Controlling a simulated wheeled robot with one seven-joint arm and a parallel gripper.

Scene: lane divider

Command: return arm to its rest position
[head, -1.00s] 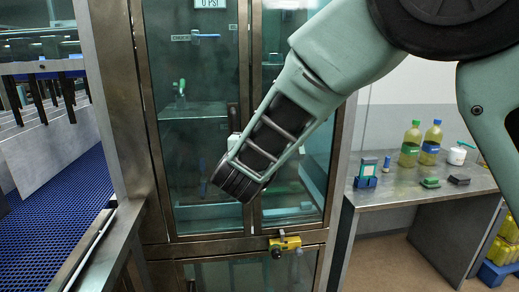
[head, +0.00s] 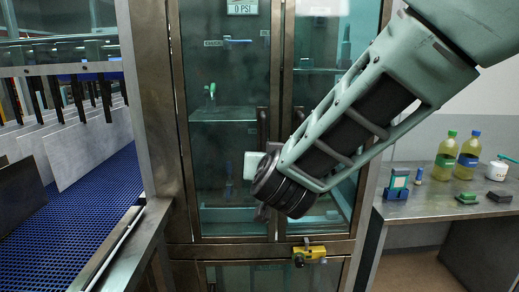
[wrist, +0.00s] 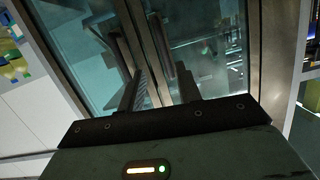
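My pale green arm (head: 375,105) reaches down from the upper right in the head view and ends in a dark round joint (head: 285,190) in front of the glass cabinet (head: 225,150). The fingers cannot be made out there. In the wrist view, my gripper (wrist: 160,72) points toward the cabinet's glass doors. Its two dark fingers stand apart, with nothing visible held between them. The cabinet's dark door handles show beyond the fingers. I cannot tell how far the fingers are from the doors.
A blue-mesh conveyor (head: 85,210) with upright grey panels lies left. A yellow latch device (head: 309,254) sits on the cabinet's lower frame. On the right, a steel table (head: 430,208) holds two yellow bottles (head: 457,155), a white pot (head: 497,170) and small blocks.

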